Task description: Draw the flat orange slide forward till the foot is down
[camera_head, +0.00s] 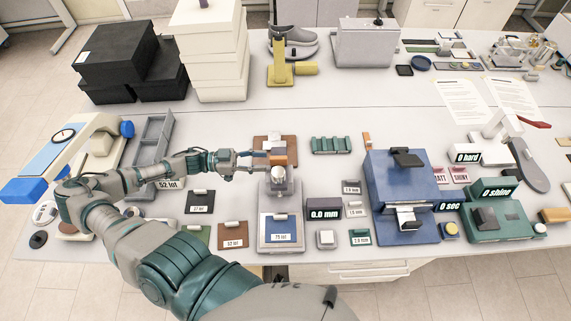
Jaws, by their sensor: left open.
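The flat orange slide (278,160) is a small orange piece at the top of the grey thickness gauge (266,243), in the middle of the table. A rounded silver part (278,175) sits just in front of the slide. Below it the gauge's plate holds a blue sample (283,230) with a white label. The foot's exact height above the sample is too small to tell. My left gripper (256,161) comes in from the left, open, its fingers pointing right at the slide's left side. Whether a finger touches the slide is unclear. My right gripper is out of view.
A display block (324,208) reading 0.0 mm stands right of the gauge. Labelled sample squares (233,235) lie to the left, under my arm. A blue machine (400,180) stands to the right.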

